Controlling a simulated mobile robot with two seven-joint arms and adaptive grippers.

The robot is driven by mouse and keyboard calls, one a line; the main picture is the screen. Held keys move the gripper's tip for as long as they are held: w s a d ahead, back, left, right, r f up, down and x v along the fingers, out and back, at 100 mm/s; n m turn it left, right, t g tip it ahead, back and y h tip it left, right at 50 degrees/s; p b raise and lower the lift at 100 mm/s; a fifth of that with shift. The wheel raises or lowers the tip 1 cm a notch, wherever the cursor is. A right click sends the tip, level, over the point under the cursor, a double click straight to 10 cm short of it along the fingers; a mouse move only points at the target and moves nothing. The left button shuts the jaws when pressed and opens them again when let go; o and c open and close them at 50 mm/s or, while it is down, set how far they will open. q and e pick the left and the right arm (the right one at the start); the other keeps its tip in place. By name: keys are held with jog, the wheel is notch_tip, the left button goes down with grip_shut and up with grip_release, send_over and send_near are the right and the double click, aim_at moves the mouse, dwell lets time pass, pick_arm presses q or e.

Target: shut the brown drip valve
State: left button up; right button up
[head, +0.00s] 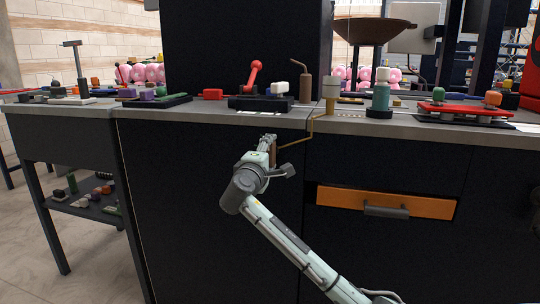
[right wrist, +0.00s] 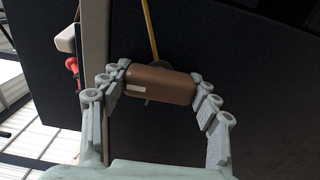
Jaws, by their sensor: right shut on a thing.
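The brown handle of the drip valve (right wrist: 160,84) lies across the right wrist view, with a thin yellow-brown rod (right wrist: 149,32) running away behind it. My right gripper (head: 268,143) is in front of the bench edge, shut on this handle, with one finger at each end in the wrist view. In the head view the brown handle (head: 273,153) is small and partly hidden by the gripper. The bent rod (head: 296,142) leads from it up to below the cream and brown cylinder (head: 331,87) at the counter edge. My left gripper is not in view.
On the counter (head: 215,115) are a red lever on a black base (head: 254,74), a brown bent pipe (head: 305,87), a teal bottle (head: 381,95) and a red tray (head: 466,109). An orange drawer (head: 340,197) with a dark handle is lower right of the gripper.

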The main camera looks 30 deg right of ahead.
jog(key=o, duration=1.2)
jog(key=shift+c, duration=0.2)
jog(key=v, duration=1.2)
